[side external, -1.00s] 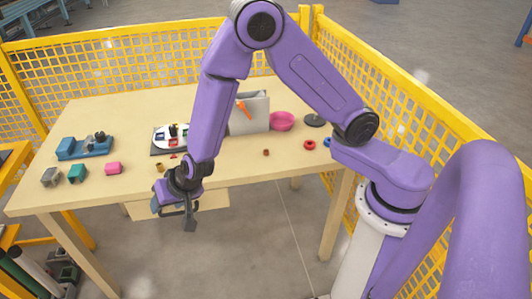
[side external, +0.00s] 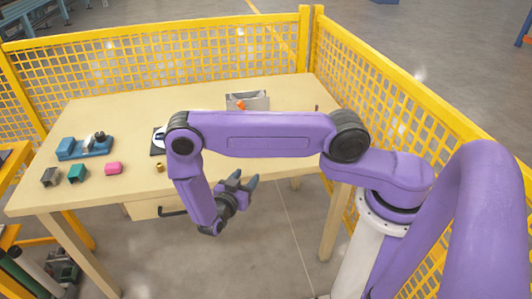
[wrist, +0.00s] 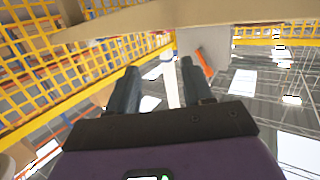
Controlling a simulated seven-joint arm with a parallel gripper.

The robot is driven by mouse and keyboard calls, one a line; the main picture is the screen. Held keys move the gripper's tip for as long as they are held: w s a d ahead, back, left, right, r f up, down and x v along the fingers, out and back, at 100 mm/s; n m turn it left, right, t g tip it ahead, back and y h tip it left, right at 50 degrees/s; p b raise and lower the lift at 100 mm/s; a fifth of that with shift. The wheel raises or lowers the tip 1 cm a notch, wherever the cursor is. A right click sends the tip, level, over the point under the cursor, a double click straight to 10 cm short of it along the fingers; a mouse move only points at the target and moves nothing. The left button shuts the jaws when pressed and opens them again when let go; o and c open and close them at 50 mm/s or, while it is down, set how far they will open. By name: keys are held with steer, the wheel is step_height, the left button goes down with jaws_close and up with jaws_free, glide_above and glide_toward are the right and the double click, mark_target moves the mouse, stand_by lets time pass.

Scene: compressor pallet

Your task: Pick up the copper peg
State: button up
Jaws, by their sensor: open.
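A thin, upright reddish-brown piece (side external: 317,107), which may be the copper peg, stands on the right rear of the table in the side view, just above my arm. It is too small to be sure. My gripper (side external: 244,180) is off the table's front edge, with its fingers open and pointing up to the right. In the wrist view, my gripper (wrist: 160,75) shows two dark fingers apart with nothing between them. No peg can be made out in that view. My arm hides much of the middle and right of the table.
On the table (side external: 100,190) are a blue vise-like fixture (side external: 85,149), a dark grey block (side external: 50,177), a teal block (side external: 77,173), a pink block (side external: 113,168) and a small brass-coloured piece (side external: 160,167). A grey bin (side external: 262,101) holds something orange (side external: 240,104). Yellow mesh fencing (side external: 420,100) surrounds the table.

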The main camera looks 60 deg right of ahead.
steer(key=x, duration=1.5)
steer(key=shift+a, duration=0.1)
steer(key=shift+c, duration=0.4)
jaws_close()
